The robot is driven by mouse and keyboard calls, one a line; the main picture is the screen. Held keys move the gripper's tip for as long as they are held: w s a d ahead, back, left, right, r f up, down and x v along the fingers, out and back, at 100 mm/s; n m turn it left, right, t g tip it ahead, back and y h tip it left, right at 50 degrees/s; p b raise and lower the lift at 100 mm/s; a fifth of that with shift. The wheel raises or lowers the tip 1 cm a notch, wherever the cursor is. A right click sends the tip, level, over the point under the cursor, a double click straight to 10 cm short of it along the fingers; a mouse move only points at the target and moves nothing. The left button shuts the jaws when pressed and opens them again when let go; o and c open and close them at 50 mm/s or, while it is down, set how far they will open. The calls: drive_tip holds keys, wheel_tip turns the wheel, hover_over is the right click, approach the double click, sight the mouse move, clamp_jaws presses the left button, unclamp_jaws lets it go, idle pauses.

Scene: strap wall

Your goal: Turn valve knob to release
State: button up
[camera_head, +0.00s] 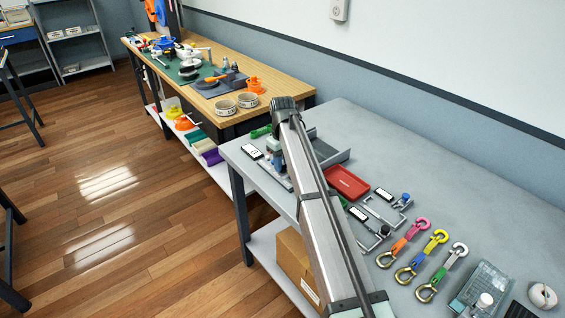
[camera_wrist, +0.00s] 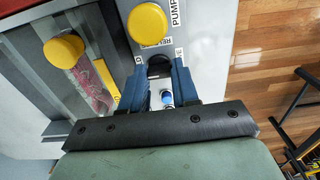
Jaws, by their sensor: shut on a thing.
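In the wrist view, my gripper (camera_wrist: 160,75) has its two blue fingers on either side of a dark round valve knob (camera_wrist: 159,66), and it is shut on it. The knob sits on a light panel beside partly covered lettering, next to a yellow round cap (camera_wrist: 147,24) and the word PUMP. The fingers hide the knob's sides and part of its label. In the head view, my gripper (camera_head: 276,158) is low over the device at the far left end of the grey table; my arm hides most of the knob there.
A second yellow cap (camera_wrist: 63,50) stands left of the fingers in the wrist view. In the head view, a red tray (camera_head: 347,183), several coloured straps with hooks (camera_head: 410,237) and a clear box (camera_head: 484,284) lie on the grey table (camera_head: 450,190). Its back is clear.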

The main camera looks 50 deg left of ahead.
clamp_jaws()
drive_tip(key=shift+m, duration=0.3)
drive_tip(key=m, duration=1.2)
drive_tip(key=shift+m, duration=2.6)
